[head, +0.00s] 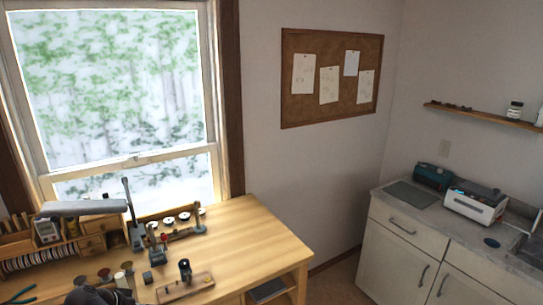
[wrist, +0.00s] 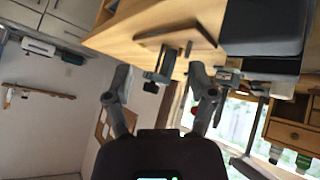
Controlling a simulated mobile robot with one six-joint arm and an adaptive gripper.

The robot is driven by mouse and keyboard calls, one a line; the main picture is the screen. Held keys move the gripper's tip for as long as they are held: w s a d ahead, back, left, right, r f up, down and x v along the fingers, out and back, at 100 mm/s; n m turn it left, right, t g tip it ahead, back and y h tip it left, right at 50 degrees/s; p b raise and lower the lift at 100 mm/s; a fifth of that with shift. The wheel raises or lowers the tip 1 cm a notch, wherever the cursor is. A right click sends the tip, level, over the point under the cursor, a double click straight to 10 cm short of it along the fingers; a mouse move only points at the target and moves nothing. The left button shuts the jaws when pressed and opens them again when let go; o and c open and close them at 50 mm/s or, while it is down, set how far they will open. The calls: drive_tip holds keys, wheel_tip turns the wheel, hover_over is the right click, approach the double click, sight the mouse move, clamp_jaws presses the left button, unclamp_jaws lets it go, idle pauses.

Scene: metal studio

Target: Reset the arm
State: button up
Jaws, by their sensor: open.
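My gripper (wrist: 160,88) shows in the wrist view with its two grey fingers spread apart and nothing between them. Its dark body fills the bottom middle of that view. The wrist picture is tilted and nearly upside down. Beyond the fingertips is the wooden workbench, with a small wooden board (wrist: 192,22) and a metal fitting on it. In the head view, a dark rounded shape cuts into the bottom edge at the left; I cannot tell if it is part of my arm.
In the head view the workbench (head: 240,235) stands below the window, its right part clear. Tools, a wooden organizer (head: 92,243) and the wooden board (head: 186,288) crowd its left and front. A grey counter (head: 455,222) with a white machine (head: 474,203) stands right. Floor shows between them.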

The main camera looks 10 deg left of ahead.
drive_tip(key=w+d+f+g, duration=0.15)
drive_tip(key=w+d, duration=0.35)
drive_tip(key=d, duration=0.5)
drive_tip(key=w+d+f+g, duration=0.15)
drive_tip(key=w+d, duration=0.25)
drive_tip(key=d, duration=0.7)
drive_tip(key=w+d+g, duration=0.2)
drive_tip(key=w+d, duration=0.3)
drive_tip(key=d, duration=0.5)
drive_tip(key=s+d+f+g+y, duration=0.1)
drive_tip(key=s+d, duration=0.2)
drive_tip(key=d, duration=1.2)
drive_tip(key=s+d+f+g+y, duration=0.1)
drive_tip(key=s+d+y, duration=0.1)
drive_tip(key=d, duration=1.4)
drive_tip(key=shift+s+m+g+y, duration=0.3)
drive_tip(key=shift+s+g, duration=0.1)
drive_tip(key=shift+c, duration=1)
